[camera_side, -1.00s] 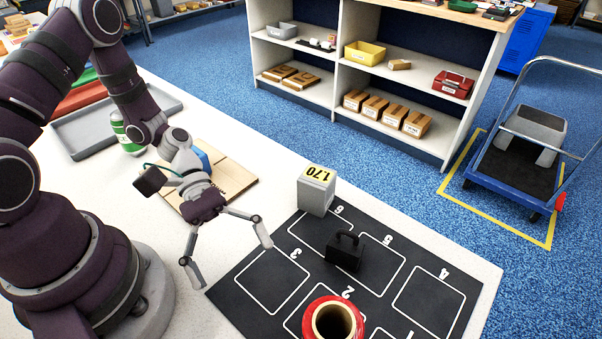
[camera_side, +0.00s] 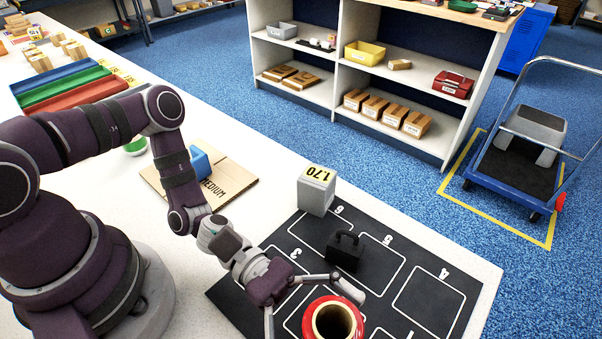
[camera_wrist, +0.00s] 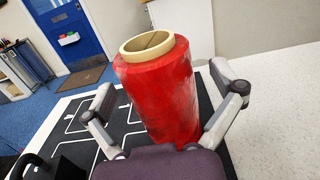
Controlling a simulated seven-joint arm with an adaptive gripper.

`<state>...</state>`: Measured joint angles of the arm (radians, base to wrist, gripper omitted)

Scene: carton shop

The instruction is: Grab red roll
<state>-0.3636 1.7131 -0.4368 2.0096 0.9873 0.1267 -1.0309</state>
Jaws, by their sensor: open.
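The red roll (camera_side: 333,322) stands upright on the black numbered mat (camera_side: 428,297), at the bottom edge of the side view, with its cardboard core showing at the top. In the wrist view the red roll (camera_wrist: 163,92) fills the middle, standing between the two spread fingers. My gripper (camera_side: 314,312) is open and low beside the roll, its fingers reaching toward either side of it. In the wrist view my gripper (camera_wrist: 172,100) shows a finger to the left and a finger to the right of the roll. I cannot tell whether either finger touches it.
A black weight with a handle (camera_side: 344,252) stands on the mat behind the roll. A grey block marked 1.70 (camera_side: 316,191) stands at the mat's far corner. A flat carton (camera_side: 232,181) with a blue object (camera_side: 200,163) lies farther back. The mat's right side is clear.

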